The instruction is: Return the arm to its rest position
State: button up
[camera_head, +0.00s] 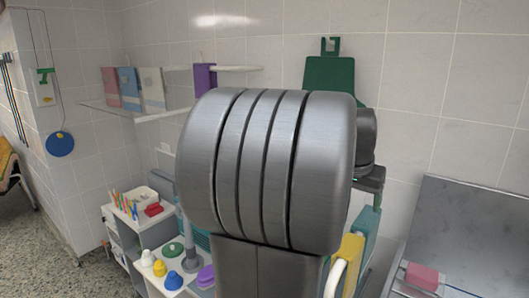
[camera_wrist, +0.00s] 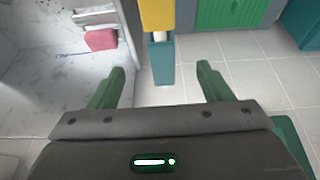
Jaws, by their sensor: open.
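My gripper (camera_wrist: 160,82) is open in the wrist view. In the head view my grey arm fills the middle and hides much of the scene. A dark green piece with a forked top shows above the arm, against the wall; I cannot tell whether it is part of my gripper.
At left are a wall shelf (camera_head: 135,116) with folded towels (camera_head: 152,90), a white cart (camera_head: 128,235) and several coloured knobbed items. The upper right wall is clear.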

notch_tip(320, 180, up, 12)
notch_tip(320, 180, down, 11)
dwell(0.6)
